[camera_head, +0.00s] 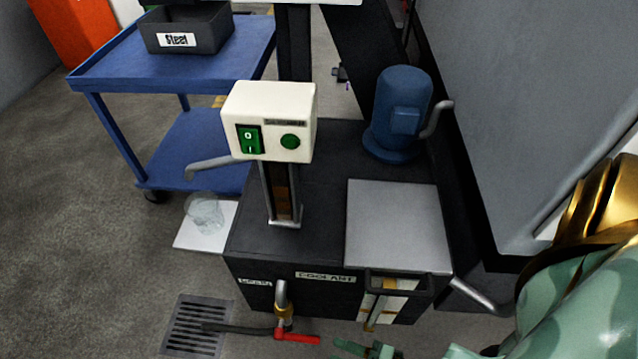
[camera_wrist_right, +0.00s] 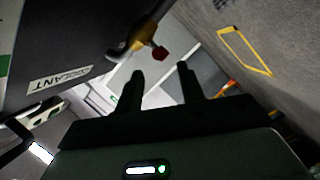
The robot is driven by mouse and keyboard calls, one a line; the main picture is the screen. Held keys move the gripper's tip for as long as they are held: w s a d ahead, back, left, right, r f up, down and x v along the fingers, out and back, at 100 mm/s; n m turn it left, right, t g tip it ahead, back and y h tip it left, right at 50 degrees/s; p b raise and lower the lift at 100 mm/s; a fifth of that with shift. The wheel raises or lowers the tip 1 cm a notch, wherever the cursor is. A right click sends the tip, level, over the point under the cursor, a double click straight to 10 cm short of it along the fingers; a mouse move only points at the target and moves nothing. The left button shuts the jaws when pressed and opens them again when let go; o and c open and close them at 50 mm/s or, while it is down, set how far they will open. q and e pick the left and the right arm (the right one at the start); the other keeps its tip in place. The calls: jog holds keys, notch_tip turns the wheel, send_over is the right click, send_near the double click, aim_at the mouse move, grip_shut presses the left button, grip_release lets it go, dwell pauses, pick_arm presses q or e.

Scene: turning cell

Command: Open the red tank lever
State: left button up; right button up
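The red lever (camera_head: 298,337) sits at the brass valve (camera_head: 284,312) low on the front of the black coolant tank (camera_head: 330,290). It points to the right in the head view. In the right wrist view the red lever tip (camera_wrist_right: 160,53) shows end-on beside the brass valve (camera_wrist_right: 142,36), beyond my right fingertips. My right gripper (camera_wrist_right: 160,77) is open, with two dark fingers apart and nothing between them. In the head view part of it (camera_head: 370,349) shows at the bottom edge, right of the lever; its fingertips are not clear there. My left gripper is not in view.
A floor drain grate (camera_head: 198,325) lies left of the valve, with a dark bar reaching across it toward the lever. A white switch box (camera_head: 270,120) and a blue pump (camera_head: 400,115) stand on the tank. A blue cart (camera_head: 165,68) is behind left.

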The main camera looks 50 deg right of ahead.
jog(key=v, duration=0.7)
jog(key=shift+s, duration=0.2)
jog(key=shift+d, duration=0.1)
